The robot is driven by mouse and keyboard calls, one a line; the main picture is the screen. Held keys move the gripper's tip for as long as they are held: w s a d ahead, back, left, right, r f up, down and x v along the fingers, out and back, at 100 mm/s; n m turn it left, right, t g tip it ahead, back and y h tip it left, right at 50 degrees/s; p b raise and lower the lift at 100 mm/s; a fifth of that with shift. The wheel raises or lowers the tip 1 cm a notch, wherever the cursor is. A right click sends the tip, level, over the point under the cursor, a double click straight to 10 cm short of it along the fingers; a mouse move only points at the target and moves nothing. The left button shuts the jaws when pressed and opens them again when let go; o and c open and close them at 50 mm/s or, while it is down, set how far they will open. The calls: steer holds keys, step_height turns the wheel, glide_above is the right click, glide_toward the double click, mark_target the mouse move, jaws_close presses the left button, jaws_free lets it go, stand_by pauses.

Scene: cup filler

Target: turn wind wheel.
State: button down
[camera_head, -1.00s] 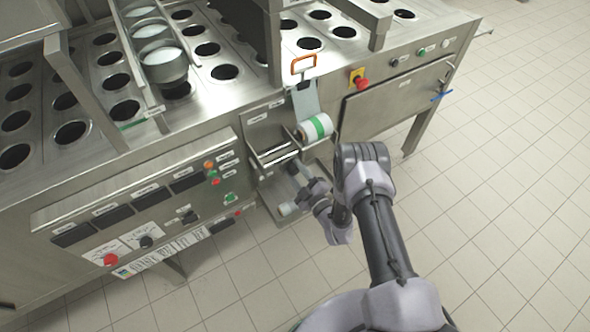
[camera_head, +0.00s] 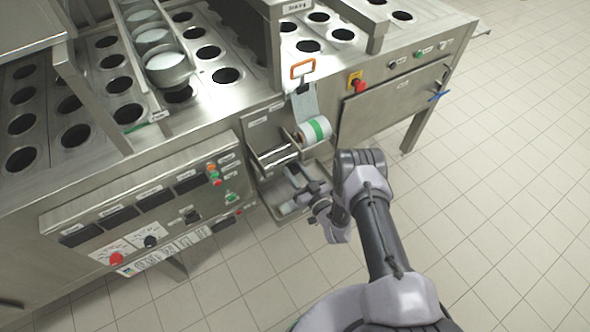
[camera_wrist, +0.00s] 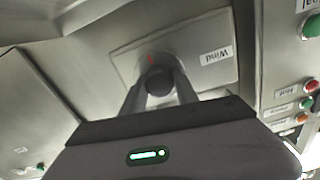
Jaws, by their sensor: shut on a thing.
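The wind wheel (camera_wrist: 158,82) is a dark round knob on a grey plate (camera_wrist: 195,52) labelled "Wind", with a small red mark above the knob. It is in the upper middle of the wrist view. My gripper (camera_wrist: 160,92) has one finger on each side of the knob and is shut on it. In the head view my gripper (camera_head: 297,175) reaches the front recess of the machine, below the roll with a green stripe (camera_head: 312,130). The wheel cannot be made out there.
Buttons with labels (camera_wrist: 309,86) line the panel at the right of the wrist view. A red emergency knob (camera_head: 360,85) is right of the roll. A control panel (camera_head: 150,205) is on the left. The tiled floor (camera_head: 480,200) to the right is clear.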

steer(key=m+p, duration=0.1)
steer(key=m, duration=0.3)
steer(key=shift+m+p, duration=0.45)
steer(key=shift+m, duration=1.35)
steer(key=shift+d, duration=0.1)
steer(key=c, duration=0.9)
jaws_free()
steer(key=shift+c, duration=0.2)
steer(key=p+v, duration=0.5)
steer(key=v, duration=1.2)
